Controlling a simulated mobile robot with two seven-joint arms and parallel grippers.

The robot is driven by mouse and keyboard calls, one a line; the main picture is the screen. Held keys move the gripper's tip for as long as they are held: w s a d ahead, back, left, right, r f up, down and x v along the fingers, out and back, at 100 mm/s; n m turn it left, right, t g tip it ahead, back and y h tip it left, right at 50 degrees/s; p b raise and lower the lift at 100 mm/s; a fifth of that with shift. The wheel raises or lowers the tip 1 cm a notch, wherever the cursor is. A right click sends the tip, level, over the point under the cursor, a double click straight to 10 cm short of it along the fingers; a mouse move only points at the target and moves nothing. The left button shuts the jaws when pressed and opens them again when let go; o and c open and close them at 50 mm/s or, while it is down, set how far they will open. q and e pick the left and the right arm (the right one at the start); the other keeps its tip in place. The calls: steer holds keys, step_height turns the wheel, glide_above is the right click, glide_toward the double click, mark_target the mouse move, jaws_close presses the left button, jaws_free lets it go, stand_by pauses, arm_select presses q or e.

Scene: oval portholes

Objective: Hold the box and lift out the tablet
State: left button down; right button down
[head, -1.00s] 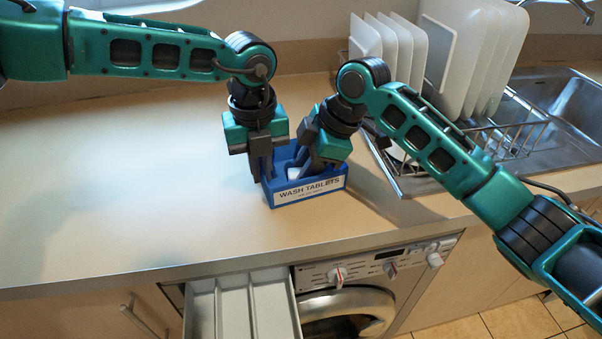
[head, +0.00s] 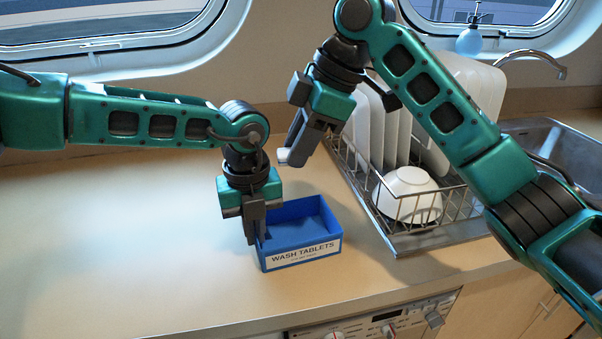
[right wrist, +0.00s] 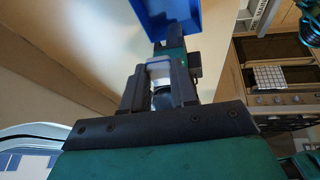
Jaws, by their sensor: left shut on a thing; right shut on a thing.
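The blue open-topped box (head: 312,250), labelled "WASH TABLETS", stands upright on the counter in the head view. My left gripper (head: 256,238) is shut on the box's left wall. My right gripper (head: 294,156) is raised above and behind the box, clear of it, and is shut on the pale tablet (head: 283,156). In the right wrist view the tablet (right wrist: 159,67) sits between the fingertips, and the blue box (right wrist: 166,14) shows beyond it. The part of the box floor visible in the head view looks empty; the rest is hidden by the walls.
A wire dish rack (head: 408,238) with upright white plates and a white bowl (head: 407,190) stands right of the box, before the sink (head: 560,150). The counter (head: 110,250) at left is bare. The washing machine panel (head: 375,325) is below the front edge.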

arm_select(q)
steer(key=shift+f, duration=0.15)
steer(key=c, duration=1.3)
jaws_free()
steer(key=shift+o, duration=0.6)
